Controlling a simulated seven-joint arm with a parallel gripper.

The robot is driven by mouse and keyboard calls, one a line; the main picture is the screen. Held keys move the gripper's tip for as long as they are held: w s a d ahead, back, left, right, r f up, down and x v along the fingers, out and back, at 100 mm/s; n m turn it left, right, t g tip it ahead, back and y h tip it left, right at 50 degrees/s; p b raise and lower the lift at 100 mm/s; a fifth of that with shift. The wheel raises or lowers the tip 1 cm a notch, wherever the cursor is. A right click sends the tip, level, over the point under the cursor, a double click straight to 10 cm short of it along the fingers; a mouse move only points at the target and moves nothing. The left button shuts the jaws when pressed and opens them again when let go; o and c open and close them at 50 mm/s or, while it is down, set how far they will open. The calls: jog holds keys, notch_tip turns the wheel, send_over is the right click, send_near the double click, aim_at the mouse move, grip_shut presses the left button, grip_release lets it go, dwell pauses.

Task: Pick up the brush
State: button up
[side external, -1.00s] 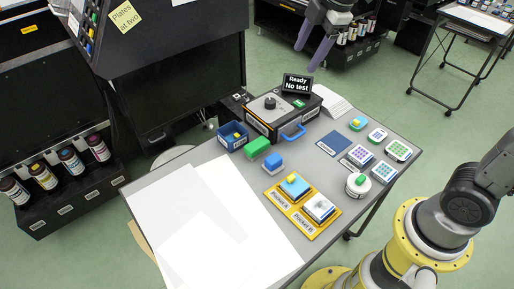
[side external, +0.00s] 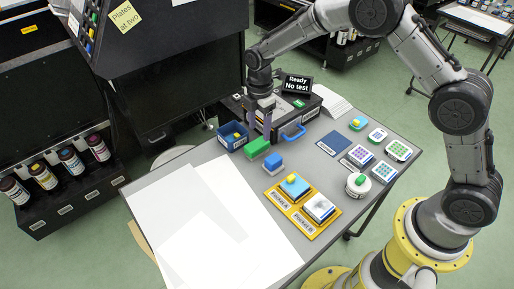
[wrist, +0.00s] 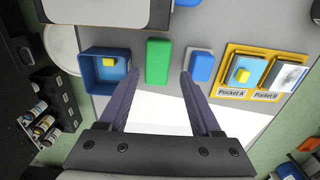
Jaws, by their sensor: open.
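I cannot make out a thing that is clearly a brush. A green block (side external: 256,147) lies on the grey table, and a blue block with a pale base (side external: 273,161) is right of it. In the wrist view the green block (wrist: 158,62) is ahead, between the lines of my fingers, and the blue block (wrist: 201,66) is near the right fingertip. My gripper (side external: 259,134) is open and empty, fingers down, above the table behind the green block. My gripper (wrist: 160,76) also shows open in the wrist view. Contact with anything cannot be told.
A blue bin (side external: 232,135) with a yellow-topped piece stands left of the green block. A black machine (side external: 318,98) with a blue handle is behind. A yellow two-pocket tray (side external: 321,227) is at front right. White sheets (side external: 190,220) cover the table's front left.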

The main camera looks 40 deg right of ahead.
aim_at(256, 144)
notch_tip(256, 144, down, 3)
jog(key=shift+w+a+f, duration=0.1)
jog(key=shift+a+f, duration=0.05)
jog(key=shift+f, duration=0.7)
jog(key=shift+w+a+f, duration=0.1)
jog(key=shift+a+f, duration=0.05)
jog(key=shift+f, duration=0.75)
jog(key=shift+a+f, duration=0.15)
jog(key=shift+f, duration=0.7)
grip_shut()
